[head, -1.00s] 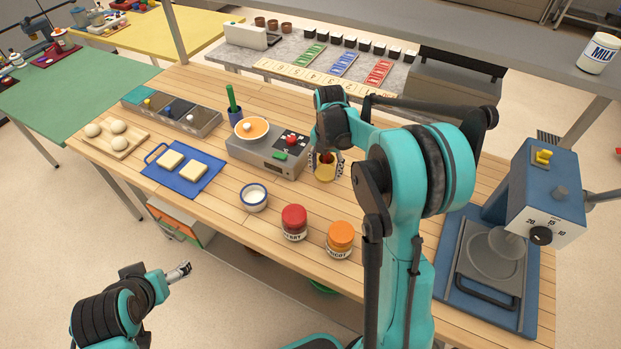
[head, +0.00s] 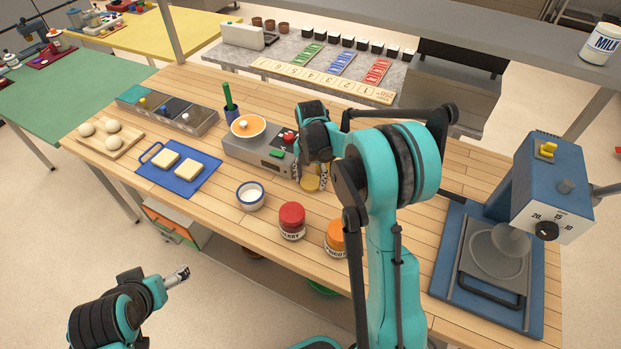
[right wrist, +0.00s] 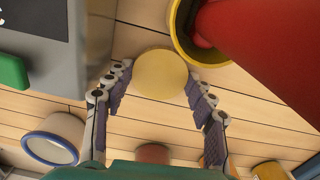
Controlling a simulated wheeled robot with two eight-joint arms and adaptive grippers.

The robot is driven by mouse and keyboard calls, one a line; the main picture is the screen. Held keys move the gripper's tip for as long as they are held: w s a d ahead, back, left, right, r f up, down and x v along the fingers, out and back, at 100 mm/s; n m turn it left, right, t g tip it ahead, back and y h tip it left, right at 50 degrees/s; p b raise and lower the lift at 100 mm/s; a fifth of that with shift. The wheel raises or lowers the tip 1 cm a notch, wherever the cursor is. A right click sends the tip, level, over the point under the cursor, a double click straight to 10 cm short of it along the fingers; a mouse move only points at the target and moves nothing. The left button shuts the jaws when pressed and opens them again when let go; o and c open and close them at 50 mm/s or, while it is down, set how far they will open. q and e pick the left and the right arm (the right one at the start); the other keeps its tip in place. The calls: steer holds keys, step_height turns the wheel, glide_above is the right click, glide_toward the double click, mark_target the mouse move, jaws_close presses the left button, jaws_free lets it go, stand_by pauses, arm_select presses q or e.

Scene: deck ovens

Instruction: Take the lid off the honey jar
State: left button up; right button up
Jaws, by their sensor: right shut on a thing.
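My right gripper (right wrist: 157,72) points down over the wooden counter, its fingers closed on either side of a round, flat, pale yellow top. I take this for the lid (right wrist: 160,75) of the honey jar; it also shows in the head view (head: 310,185), low between the fingers. The jar's body is hidden under it, so I cannot tell whether lid and jar are touching or apart. My left gripper (head: 178,275) hangs empty-looking in front of the counter, well away from the jar; its finger gap is too small to read.
A yellow-rimmed container (right wrist: 180,45) with a large red object stands close beside the lid. The grey cooker (head: 262,153) is to its left. A red-lidded jar (head: 292,221), an orange-lidded jar (head: 334,236) and a white bowl (head: 250,197) stand nearer the front edge.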

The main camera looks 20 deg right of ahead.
steer(key=o, duration=1)
